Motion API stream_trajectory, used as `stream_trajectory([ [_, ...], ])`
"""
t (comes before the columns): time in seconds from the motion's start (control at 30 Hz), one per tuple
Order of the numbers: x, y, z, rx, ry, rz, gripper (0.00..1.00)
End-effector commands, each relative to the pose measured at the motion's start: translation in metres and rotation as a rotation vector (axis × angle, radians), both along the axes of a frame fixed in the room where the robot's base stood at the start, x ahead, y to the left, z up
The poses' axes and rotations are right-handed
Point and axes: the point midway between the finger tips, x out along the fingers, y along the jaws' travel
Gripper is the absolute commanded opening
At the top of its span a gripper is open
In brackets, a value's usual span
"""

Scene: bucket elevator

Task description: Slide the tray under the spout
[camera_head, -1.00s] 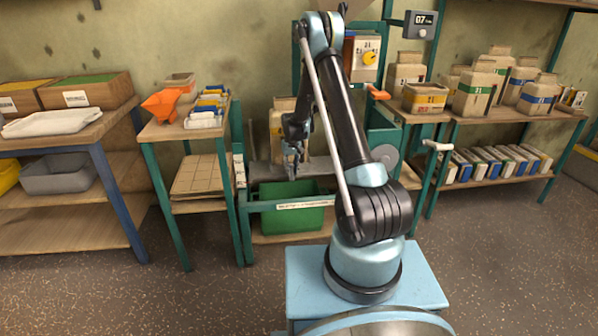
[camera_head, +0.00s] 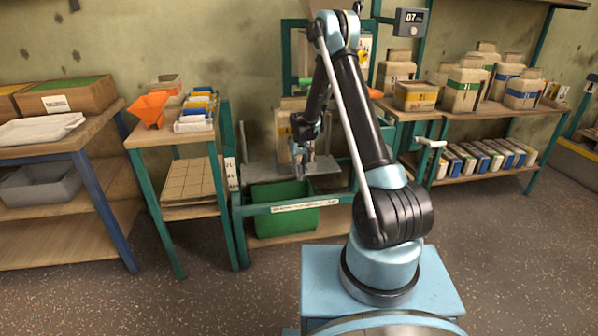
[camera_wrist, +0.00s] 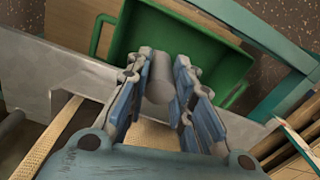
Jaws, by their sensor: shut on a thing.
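The tray appears to be the flat grey metal plate (camera_head: 263,170) above the green bin, at the front of the green-framed stand. It also shows in the wrist view (camera_wrist: 40,65). My gripper (camera_head: 301,172) is at its front edge, pointing down. In the wrist view my gripper (camera_wrist: 166,62) is shut on a short grey cylindrical knob (camera_wrist: 160,88), with a blue-padded finger on each side. Whether the knob joins the plate is hidden. I cannot make out the spout; my arm covers part of the stand. A tan container (camera_head: 284,122) stands behind the plate.
The green bin (camera_head: 270,222) sits below, behind the stand's green front rail (camera_head: 260,209). A side table with an orange funnel (camera_head: 150,108) stands left. Shelves with tan jars (camera_head: 465,90) stand right. A lever with a pale grip (camera_head: 432,143) juts out at right. The front floor is clear.

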Motion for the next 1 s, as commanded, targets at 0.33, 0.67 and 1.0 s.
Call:
stream_trajectory([
  [0.33, -0.004, 0.001, 0.000, -0.002, 0.006, 0.002, 0.43],
  [0.67, -0.003, 0.002, 0.006, -0.001, 0.004, 0.002, 0.43],
  [1.0, -0.003, 0.003, 0.047, -0.001, 0.004, 0.004, 0.43],
])
